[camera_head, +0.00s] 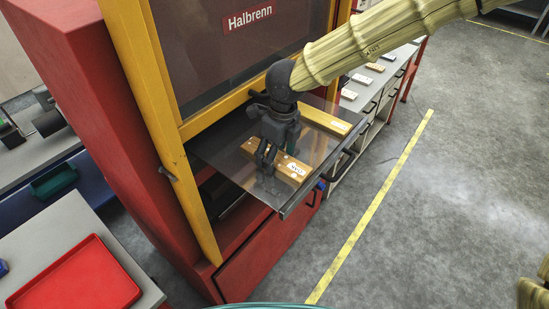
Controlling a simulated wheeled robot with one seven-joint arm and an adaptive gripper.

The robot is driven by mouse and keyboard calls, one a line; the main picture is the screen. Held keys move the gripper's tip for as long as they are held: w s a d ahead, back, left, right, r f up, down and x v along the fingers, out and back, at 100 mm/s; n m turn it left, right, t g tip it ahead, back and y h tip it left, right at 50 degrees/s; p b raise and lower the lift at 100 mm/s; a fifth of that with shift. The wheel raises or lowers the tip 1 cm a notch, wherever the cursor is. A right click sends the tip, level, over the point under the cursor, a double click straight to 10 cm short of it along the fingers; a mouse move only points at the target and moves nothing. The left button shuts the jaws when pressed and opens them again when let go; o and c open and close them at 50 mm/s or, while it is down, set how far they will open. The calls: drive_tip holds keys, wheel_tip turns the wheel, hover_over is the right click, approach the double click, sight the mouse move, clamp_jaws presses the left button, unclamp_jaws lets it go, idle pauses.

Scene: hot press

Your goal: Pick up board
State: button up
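A light brown wooden board (292,170) with a white label lies on the dark see-through tray of the press. A second, similar board (322,120) lies farther back on the same tray. My gripper (266,168) points down at the nearer board, its dark fingers over the board's left half and covering part of it. Whether the fingers touch or close on the board cannot be made out. The tray (235,155) sticks out from the press front.
A red tray (80,280) lies on a grey table at lower left. A bench with several small blocks stands beyond.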

drive_tip(key=shift+s+r, duration=0.25)
drive_tip(key=shift+s, duration=0.1)
drive_tip(key=c, duration=0.7)
drive_tip(key=shift+w+f, duration=0.1)
drive_tip(key=shift+w, duration=0.1)
drive_tip(key=shift+c, duration=0.3)
drive_tip(key=shift+r+b, duration=0.35)
drive_tip(key=shift+r, duration=0.2)
wheel_tip(320, 180, up, 2)
drive_tip(key=shift+w+r+b, duration=0.1)
drive_tip(key=shift+b, duration=0.35)
drive_tip(key=s+d+r+b, duration=0.1)
drive_tip(key=s+d+b, duration=0.3)
drive_tip(key=s+d, duration=0.6)
drive_tip(key=shift+s+d+r, duration=0.2)
drive_tip(key=shift+s+r, duration=0.15)
drive_tip(key=shift+s, duration=0.85)
